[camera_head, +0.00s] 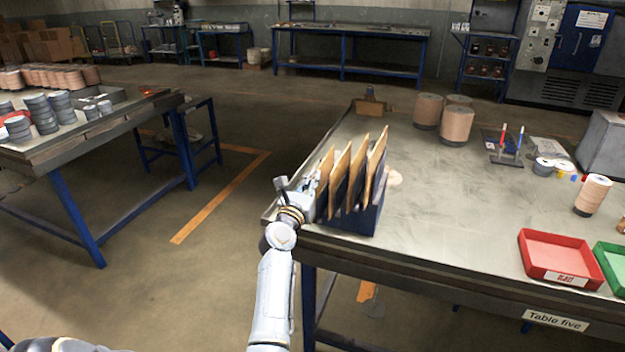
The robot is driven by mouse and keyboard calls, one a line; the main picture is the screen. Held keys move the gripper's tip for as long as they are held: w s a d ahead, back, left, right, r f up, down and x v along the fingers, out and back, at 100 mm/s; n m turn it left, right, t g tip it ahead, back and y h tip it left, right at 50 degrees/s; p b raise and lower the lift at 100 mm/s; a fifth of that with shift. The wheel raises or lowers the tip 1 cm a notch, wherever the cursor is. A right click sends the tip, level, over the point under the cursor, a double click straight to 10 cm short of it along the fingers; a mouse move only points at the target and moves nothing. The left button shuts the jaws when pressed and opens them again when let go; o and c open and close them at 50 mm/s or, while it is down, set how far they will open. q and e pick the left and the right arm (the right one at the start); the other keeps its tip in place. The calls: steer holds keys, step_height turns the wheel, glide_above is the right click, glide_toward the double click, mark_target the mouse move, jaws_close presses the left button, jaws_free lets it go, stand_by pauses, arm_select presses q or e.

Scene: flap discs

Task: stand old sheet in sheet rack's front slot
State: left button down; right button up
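The dark blue sheet rack (362,220) stands at the near left corner of the table. Several tan, dark-faced sheets stand in it, leaning a little. The leftmost sheet (325,170) is beside my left gripper (311,186), which is at the rack's left end. The gripper seems to touch this sheet, but its fingertips are too small and partly hidden to show whether it is closed on it. I cannot tell which sheet is the old one. My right gripper is out of view.
On the table (440,220) are a red tray (555,240), a green tray (612,262), stacks of tan discs (457,125) and a pen stand (506,158). The tabletop right of the rack is clear. Another table (100,125) with disc stacks stands at left.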

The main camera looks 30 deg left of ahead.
arm_select(q)
steer(key=shift+f+b, duration=0.45)
steer(key=shift+f, duration=0.3)
